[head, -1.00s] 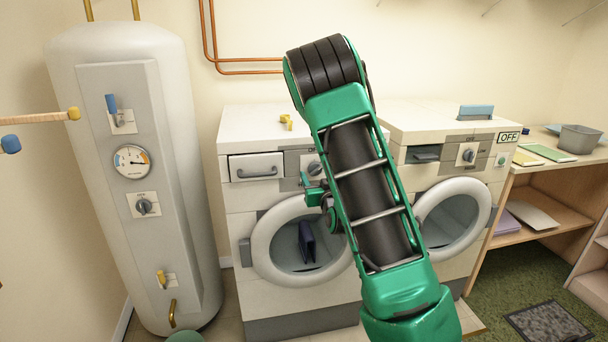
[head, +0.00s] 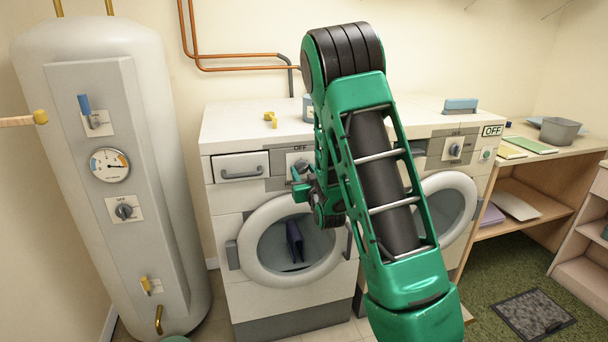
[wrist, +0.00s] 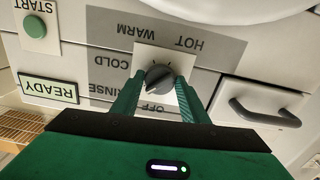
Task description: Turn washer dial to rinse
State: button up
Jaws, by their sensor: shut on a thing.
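The left white washer (head: 275,225) has a dark grey dial (head: 301,166) on a grey panel, with OFF above it in the head view. In the wrist view, which is upside down, the dial (wrist: 158,78) sits on a white plate with OFF, RINSE, COLD, WARM and HOT printed around it. My gripper (wrist: 158,84) is shut on the dial, one finger on each side. In the head view my gripper (head: 301,180) is small and partly covers the dial. I cannot tell surely which label the dial points to.
A green START button (wrist: 35,27) and a READY sign (wrist: 48,88) are beside the dial, with a drawer handle (wrist: 262,112) opposite. A boiler (head: 110,160) stands left. A second washer (head: 455,150) stands right, partly behind my arm.

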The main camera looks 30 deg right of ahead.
jog(key=shift+a+f+n, duration=0.15)
jog(key=shift+a+n, duration=0.05)
jog(key=shift+n, duration=0.4)
jog(key=o, duration=1)
jog(key=shift+d, duration=0.1)
